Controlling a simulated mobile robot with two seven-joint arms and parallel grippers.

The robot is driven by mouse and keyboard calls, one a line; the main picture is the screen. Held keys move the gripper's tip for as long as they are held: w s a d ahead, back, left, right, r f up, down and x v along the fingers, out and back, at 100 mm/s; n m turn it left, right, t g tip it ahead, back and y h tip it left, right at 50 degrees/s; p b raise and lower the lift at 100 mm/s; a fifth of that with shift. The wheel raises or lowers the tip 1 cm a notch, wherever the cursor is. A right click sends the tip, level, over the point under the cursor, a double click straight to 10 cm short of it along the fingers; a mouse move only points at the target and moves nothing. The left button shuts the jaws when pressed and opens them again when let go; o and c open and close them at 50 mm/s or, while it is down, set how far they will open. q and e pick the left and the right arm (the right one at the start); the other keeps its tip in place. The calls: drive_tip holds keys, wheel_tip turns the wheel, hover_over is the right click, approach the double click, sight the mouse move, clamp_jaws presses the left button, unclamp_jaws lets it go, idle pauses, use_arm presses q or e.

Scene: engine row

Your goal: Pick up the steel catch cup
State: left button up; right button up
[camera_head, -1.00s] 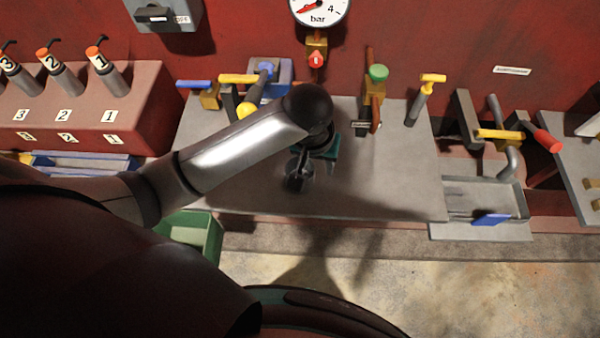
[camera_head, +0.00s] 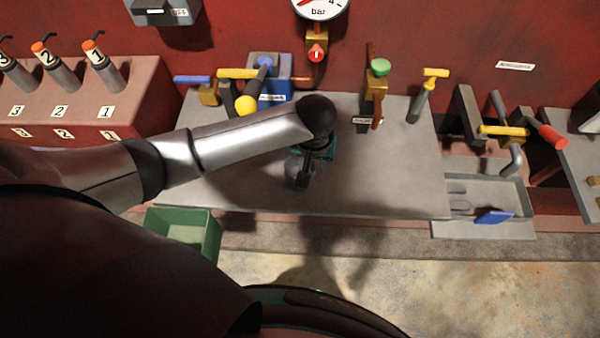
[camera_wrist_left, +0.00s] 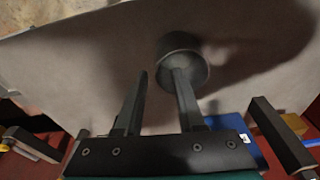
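The steel catch cup (camera_head: 297,172) is a small grey cylinder on the grey bench top, partly hidden by my left gripper in the head view. In the left wrist view the cup (camera_wrist_left: 183,48) lies beyond the right-hand finger, whose tip overlaps it in the picture. Whether they touch I cannot tell. My left gripper (camera_head: 307,174) is low over the bench beside the cup. In the wrist view the left gripper (camera_wrist_left: 160,72) has its two fingers apart with nothing between them. My right gripper is not in view.
The bench (camera_head: 390,180) is bare around the cup. Behind stand a yellow-knobbed lever (camera_head: 246,104), a green-knobbed valve (camera_head: 379,68) and a yellow tee handle (camera_head: 435,73). A green bin (camera_head: 185,230) is at front left, a grey tray (camera_head: 480,200) at right.

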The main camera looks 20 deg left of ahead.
use_arm(q)
drive_tip(key=shift+w+f+b, duration=0.2)
drive_tip(key=shift+f, duration=0.6)
drive_tip(key=shift+w+f+b, duration=0.2)
drive_tip(key=shift+f+b, duration=0.05)
drive_tip(key=shift+f, duration=0.6)
drive_tip(key=shift+w+f+b, duration=0.2)
drive_tip(key=shift+f, duration=0.6)
drive_tip(key=shift+c, duration=0.3)
clamp_jaws()
